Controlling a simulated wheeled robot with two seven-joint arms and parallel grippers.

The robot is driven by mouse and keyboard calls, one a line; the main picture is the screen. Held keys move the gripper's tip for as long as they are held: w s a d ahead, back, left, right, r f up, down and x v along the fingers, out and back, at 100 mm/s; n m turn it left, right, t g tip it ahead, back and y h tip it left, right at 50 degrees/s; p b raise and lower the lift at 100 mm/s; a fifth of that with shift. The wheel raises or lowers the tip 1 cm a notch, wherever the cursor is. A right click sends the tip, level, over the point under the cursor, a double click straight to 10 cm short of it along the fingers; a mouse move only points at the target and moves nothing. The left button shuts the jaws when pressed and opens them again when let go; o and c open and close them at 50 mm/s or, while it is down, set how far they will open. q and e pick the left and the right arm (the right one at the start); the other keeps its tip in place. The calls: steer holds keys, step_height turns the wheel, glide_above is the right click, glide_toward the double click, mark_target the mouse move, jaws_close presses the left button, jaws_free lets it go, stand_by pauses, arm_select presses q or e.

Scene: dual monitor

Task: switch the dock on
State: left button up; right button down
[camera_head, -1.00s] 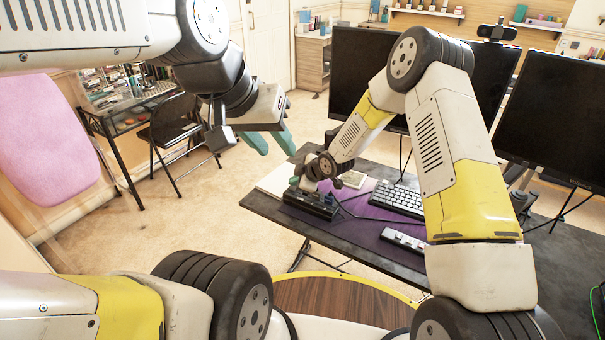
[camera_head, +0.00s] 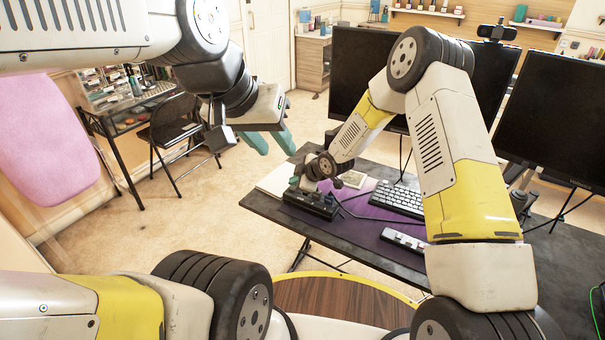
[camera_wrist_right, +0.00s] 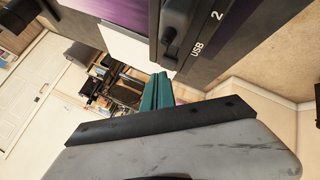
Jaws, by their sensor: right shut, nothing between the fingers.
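The dock (camera_head: 310,206) is a black box at the near left part of the desk. In the right wrist view the dock (camera_wrist_right: 205,62) shows the white letters "USB" and "2", with a small dark raised part (camera_wrist_right: 172,42) that looks like a switch. My right gripper (camera_head: 294,182) is shut and empty at the dock's left end. Its teal fingers (camera_wrist_right: 157,92) end close to the raised part; I cannot tell whether they touch it. My left gripper (camera_head: 271,144) is open and empty, above the floor left of the desk.
The desk (camera_head: 262,203) holds a keyboard (camera_head: 398,199), a white-and-grey strip (camera_head: 403,240) and a pale pad (camera_head: 277,181) by the dock. Dark monitors (camera_head: 553,118) stand behind, partly hidden by my right arm. A folding chair (camera_head: 178,125) is at left. The floor between is clear.

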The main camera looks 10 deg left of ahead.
steer(key=shift+f, duration=0.1)
stand_by(0.4)
steer(key=shift+f, duration=0.35)
steer(key=shift+r, duration=0.45)
steer(key=shift+r, duration=3)
